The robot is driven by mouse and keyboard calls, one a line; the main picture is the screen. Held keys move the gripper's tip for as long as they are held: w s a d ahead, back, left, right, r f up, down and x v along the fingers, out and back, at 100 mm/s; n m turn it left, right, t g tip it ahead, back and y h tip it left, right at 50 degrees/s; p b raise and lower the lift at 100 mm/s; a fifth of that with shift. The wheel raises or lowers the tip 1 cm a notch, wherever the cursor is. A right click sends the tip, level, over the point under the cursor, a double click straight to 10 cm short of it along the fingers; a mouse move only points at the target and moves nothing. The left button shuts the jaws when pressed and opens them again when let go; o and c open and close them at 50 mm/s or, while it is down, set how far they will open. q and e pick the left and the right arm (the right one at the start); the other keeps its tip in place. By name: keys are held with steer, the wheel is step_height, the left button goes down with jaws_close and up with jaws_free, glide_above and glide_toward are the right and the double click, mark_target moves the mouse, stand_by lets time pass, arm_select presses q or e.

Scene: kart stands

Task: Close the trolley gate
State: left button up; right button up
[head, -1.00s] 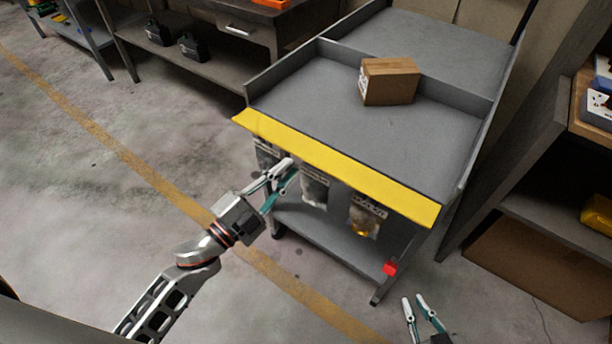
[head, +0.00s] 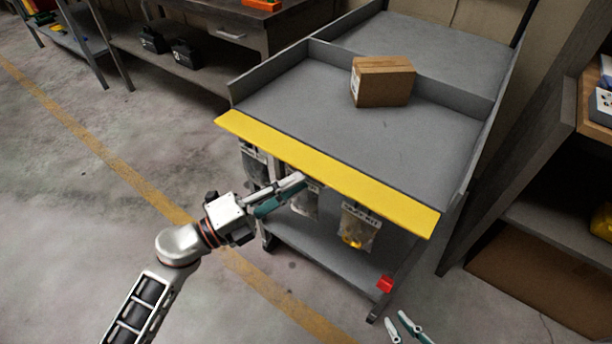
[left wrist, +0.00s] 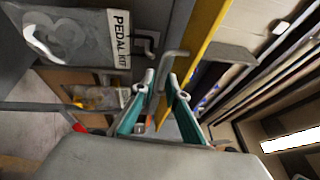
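The trolley (head: 300,88) has a yellow gate (head: 325,172) along its near edge, lying outward and not upright. In the left wrist view the gate (left wrist: 203,35) runs just right of my fingers. My left gripper (head: 303,184) is under the gate's outer edge, by the hanging bags; its tips are partly hidden. In the left wrist view my left gripper (left wrist: 161,88) shows a gap between its fingers, with a metal hook (left wrist: 172,60) near the tips. Contact with the gate cannot be told. My right gripper (head: 401,326) is open and empty, low in front of the trolley.
A cardboard box (head: 382,82) sits on the trolley's top. Bags hang below the gate, including a yellow-filled one (head: 357,228) and a pedal kit bag (left wrist: 65,35). A shelf unit (head: 545,205) stands close on the right. The floor at left is clear.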

mark_target(307, 177)
arm_select(q)
steer(key=shift+x, duration=1.8)
jaws_close()
